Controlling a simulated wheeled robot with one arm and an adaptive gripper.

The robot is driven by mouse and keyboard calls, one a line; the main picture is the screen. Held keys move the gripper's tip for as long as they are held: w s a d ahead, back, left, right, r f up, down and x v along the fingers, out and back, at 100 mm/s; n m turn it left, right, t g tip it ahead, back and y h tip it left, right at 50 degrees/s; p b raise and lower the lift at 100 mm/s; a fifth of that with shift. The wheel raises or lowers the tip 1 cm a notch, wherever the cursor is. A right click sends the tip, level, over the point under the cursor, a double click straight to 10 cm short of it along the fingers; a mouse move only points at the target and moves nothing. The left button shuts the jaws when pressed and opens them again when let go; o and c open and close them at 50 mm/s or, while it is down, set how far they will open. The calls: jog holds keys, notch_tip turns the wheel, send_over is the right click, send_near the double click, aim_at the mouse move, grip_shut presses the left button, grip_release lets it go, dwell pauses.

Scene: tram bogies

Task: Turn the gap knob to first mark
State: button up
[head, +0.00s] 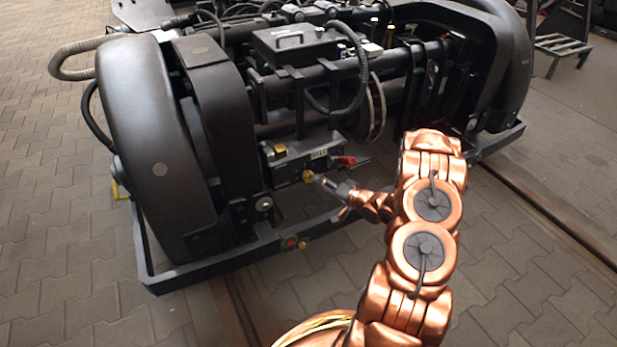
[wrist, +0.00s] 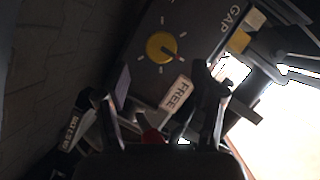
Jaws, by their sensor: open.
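The gap knob (head: 308,175) is a small yellow round knob on the dark front face of a control box under the bogie frame. In the wrist view the knob (wrist: 160,46) shows a dark pointer line toward the right, with pale tick marks around it on the dark panel. A "GAP" label (wrist: 235,17) is at the upper right of that panel. My gripper (head: 321,180) is just to the right of the knob in the head view. In the wrist view my gripper (wrist: 164,82) has its fingers apart, with the knob beyond their tips, apparently untouched.
A red handle (head: 345,160) sits right of the box, and a "FREE" tag (wrist: 177,93) shows between my fingers in the wrist view. A yellow block (head: 279,150) is on the box's upper left.

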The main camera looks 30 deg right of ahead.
aim_at(311, 178)
jog(key=b+x, duration=0.2)
jog(key=x, duration=0.5)
jog(key=shift+w+a+f, duration=0.1)
jog(key=shift+w+a, duration=0.05)
jog(key=shift+w, duration=0.05)
jog(key=c, duration=1.1)
